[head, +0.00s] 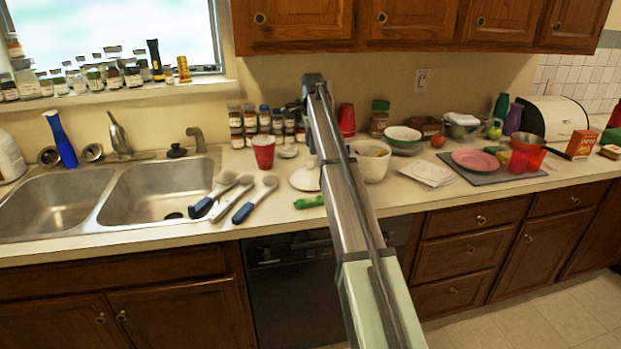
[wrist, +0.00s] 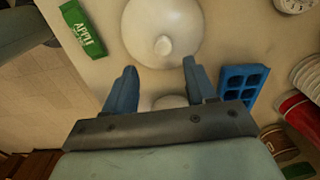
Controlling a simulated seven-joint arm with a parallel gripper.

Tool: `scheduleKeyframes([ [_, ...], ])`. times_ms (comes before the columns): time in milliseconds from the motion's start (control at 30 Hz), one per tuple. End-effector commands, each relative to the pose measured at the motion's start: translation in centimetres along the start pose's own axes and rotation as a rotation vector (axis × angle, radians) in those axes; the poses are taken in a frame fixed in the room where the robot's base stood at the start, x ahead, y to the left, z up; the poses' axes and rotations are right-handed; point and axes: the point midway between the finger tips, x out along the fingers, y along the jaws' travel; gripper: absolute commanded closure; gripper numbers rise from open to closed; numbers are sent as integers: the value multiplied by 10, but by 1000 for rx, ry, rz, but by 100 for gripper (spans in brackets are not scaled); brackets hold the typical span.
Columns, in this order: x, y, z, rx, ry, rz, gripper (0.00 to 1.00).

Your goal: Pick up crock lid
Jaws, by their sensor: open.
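The crock lid (wrist: 175,22) is a white disc with a round knob, lying on the counter at the top middle of the wrist view. In the head view a white disc that looks like the lid (head: 303,179) shows just left of my arm, partly covered by it. My gripper (wrist: 157,80) is open and empty. Its two blue-grey fingers point toward the lid's near edge, with the knob between their lines. I cannot tell its height above the lid. In the head view my arm hides the gripper. A white crock (head: 372,167) stands right of the arm.
A blue compartment tray (wrist: 245,84) lies close to the right finger. A green apple packet (wrist: 83,28) is at the left, near the counter edge. A small white object (wrist: 170,101) shows between the finger bases. A red cup (head: 263,151) and several jars stand behind.

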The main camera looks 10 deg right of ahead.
Motion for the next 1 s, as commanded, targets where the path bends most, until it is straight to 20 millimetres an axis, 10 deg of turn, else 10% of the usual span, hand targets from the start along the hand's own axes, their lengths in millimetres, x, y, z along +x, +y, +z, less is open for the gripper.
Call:
scheduleKeyframes([
  [1000, 75, -6, 3, 0, 0, -2, 45],
])
